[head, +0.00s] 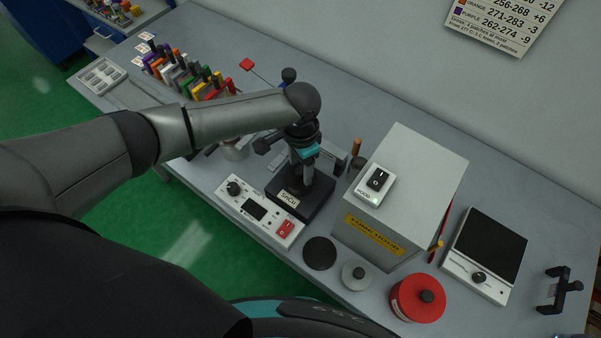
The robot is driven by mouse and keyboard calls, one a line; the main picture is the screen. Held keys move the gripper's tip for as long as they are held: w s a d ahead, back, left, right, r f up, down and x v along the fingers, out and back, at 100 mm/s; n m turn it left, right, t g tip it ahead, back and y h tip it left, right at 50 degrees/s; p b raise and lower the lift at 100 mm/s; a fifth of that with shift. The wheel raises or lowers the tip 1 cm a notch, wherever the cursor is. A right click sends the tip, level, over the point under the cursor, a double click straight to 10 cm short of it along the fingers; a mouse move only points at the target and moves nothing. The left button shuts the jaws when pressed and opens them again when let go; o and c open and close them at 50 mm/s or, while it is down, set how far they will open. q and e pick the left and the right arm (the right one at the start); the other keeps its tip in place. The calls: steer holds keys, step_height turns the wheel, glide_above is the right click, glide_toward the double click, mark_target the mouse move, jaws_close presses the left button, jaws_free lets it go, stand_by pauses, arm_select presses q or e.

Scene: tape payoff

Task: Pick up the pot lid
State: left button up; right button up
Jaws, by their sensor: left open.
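A small grey round lid with a knob (356,274) lies flat on the bench, in front of the yellow-labelled grey box. A red round pot or lid with a black knob on top (417,299) stands to its right. I cannot tell for sure which of the two is the pot lid. My left gripper (300,165) is open, over the black-based block labelled SnCu, up and left of both knobbed things. My forearm and wrist hide part of the bench behind it. My right gripper is not in view.
A grey box (412,180) with a switch on top stands beside my left gripper. A control unit (260,211) and a black disc (319,253) lie near the front edge. A black-topped plate (489,250) and a black handle (560,290) are at right.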

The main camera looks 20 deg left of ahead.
arm_select(q)
steer(key=shift+c, duration=0.4)
jaws_close()
steer(key=shift+r, duration=0.15)
